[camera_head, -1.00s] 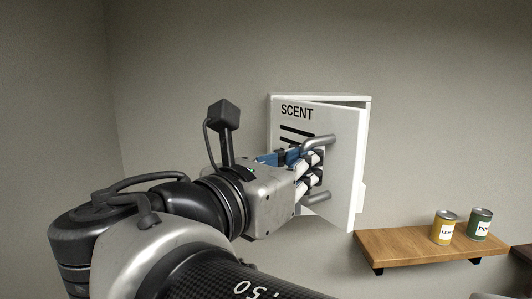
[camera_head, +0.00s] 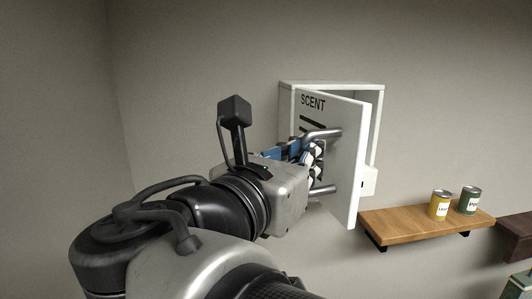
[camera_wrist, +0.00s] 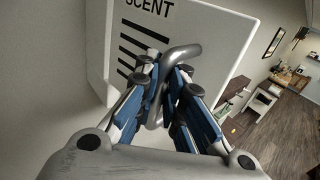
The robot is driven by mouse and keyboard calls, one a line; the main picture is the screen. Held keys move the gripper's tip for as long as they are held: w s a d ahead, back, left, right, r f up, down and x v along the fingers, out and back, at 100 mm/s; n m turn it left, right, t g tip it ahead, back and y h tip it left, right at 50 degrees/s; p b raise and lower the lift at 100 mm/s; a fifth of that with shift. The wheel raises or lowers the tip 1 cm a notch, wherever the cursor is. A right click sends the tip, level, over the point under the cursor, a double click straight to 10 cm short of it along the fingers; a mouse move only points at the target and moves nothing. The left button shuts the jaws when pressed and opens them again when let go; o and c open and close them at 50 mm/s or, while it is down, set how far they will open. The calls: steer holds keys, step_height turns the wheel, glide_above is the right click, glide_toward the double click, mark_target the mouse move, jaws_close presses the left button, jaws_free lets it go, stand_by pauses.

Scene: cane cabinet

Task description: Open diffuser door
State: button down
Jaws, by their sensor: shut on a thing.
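The diffuser door (camera_head: 347,165) is a white panel marked "SCENT", hinged on a white wall cabinet (camera_head: 377,110). It stands partly open, swung out from the cabinet, with a gap along its right and top sides. A grey bar handle (camera_head: 322,134) is fixed to its front. My gripper (camera_head: 312,155) is at the handle, its fingers closed around it. In the wrist view the handle (camera_wrist: 180,54) passes between the blue-and-black fingers of my gripper (camera_wrist: 163,85), and the door (camera_wrist: 205,35) shows behind. The cabinet's inside is mostly hidden by the door.
A wooden shelf (camera_head: 410,221) is on the wall to the lower right of the cabinet, holding a yellow can (camera_head: 440,205) and a green can (camera_head: 469,201). Bare wall lies to the left. The wrist view shows room furniture (camera_wrist: 262,100) at the far right.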

steer(key=shift+r, duration=0.35)
steer(key=c, duration=1.7)
jaws_free()
steer(key=shift+w, duration=0.2)
steer(key=shift+o, duration=0.2)
steer(key=shift+s, duration=0.1)
steer(key=v, duration=0.7)
steer(key=shift+a+f, duration=0.15)
steer(key=shift+f, duration=0.2)
steer(key=shift+s, duration=0.15)
